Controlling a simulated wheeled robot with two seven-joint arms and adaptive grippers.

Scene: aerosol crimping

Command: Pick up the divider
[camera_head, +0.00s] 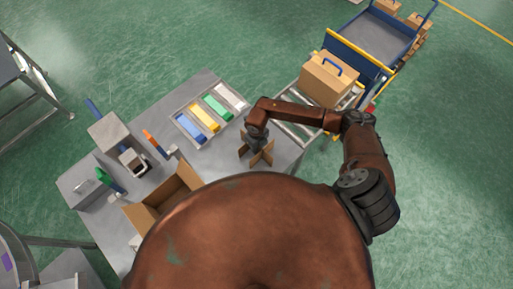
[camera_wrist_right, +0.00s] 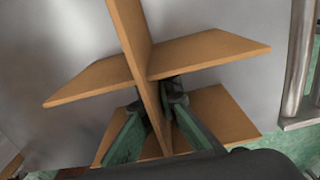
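The divider (camera_head: 268,157) is a brown cross of slotted cardboard panels. It stands on the grey table near its right edge, partly hidden by my right gripper (camera_head: 257,144) above it. In the right wrist view the divider (camera_wrist_right: 210,52) fills the middle, with panels crossing. The fingers of my right gripper (camera_wrist_right: 156,106) lie on both sides of one panel, their tips close against it, and look shut on it. I cannot tell whether the divider is clear of the table. My left gripper is not in view.
An open cardboard box (camera_head: 148,216) stands at the table's front. A tray (camera_head: 174,116) of blue, yellow, green and white items lies left of the divider. Grey machines (camera_head: 110,131) stand at the left. A carton (camera_head: 327,80) sits on the roller conveyor (camera_head: 290,128) at right.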

